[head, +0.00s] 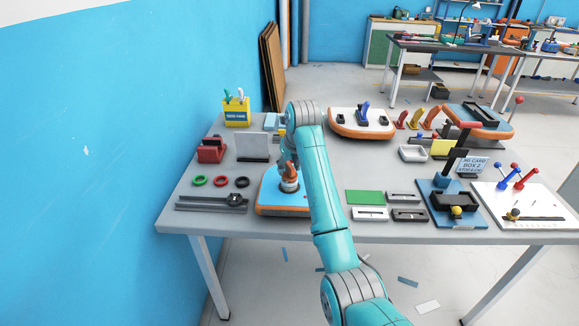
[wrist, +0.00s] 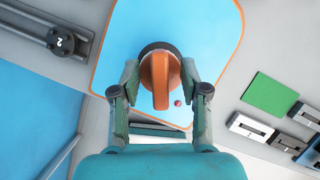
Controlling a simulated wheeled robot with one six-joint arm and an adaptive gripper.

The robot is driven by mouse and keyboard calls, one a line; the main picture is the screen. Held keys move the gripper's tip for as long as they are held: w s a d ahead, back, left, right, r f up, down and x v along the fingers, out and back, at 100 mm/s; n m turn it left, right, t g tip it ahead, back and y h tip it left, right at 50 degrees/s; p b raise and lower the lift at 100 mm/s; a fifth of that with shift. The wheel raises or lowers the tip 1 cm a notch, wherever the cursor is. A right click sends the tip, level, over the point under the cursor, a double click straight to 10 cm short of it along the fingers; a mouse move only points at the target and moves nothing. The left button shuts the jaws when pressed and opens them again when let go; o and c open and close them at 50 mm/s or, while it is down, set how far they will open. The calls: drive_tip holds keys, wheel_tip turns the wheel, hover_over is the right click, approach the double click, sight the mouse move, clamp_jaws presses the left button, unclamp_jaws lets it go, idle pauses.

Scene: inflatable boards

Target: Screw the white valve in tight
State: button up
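A blue-topped board with an orange rim (head: 270,205) lies near the table's front left, and fills the upper middle of the wrist view (wrist: 205,40). On it stands an orange handle (wrist: 160,80) on a dark round base (wrist: 146,52). In the head view the orange part (head: 289,185) shows just below my gripper (head: 288,168). In the wrist view my gripper (wrist: 160,72) has its fingers apart, one on each side of the handle. A gap shows at the left; contact at the right is unclear. I cannot make out a white valve.
Another board with a white top and orange rim (head: 345,127) lies behind. Green, red and black rings (head: 221,181) and a grey rail (head: 208,206) lie left. A green plate (head: 365,197) and grey blocks lie right, before a blue fixture (head: 437,215).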

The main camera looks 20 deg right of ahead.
sight(289, 164)
drive_tip(key=shift+r, duration=2.5)
drive_tip(key=shift+d+n+y, duration=0.1)
drive_tip(key=shift+n+y, duration=0.2)
drive_tip(key=shift+n, duration=0.7)
drive_tip(key=shift+n+g+y, duration=0.3)
drive_tip(key=shift+n+y, duration=0.1)
drive_tip(key=shift+n, duration=0.6)
drive_tip(key=shift+n+y, duration=0.3)
drive_tip(key=shift+n, duration=0.4)
drive_tip(key=shift+n+g+y, duration=0.4)
drive_tip(key=shift+n, duration=0.9)
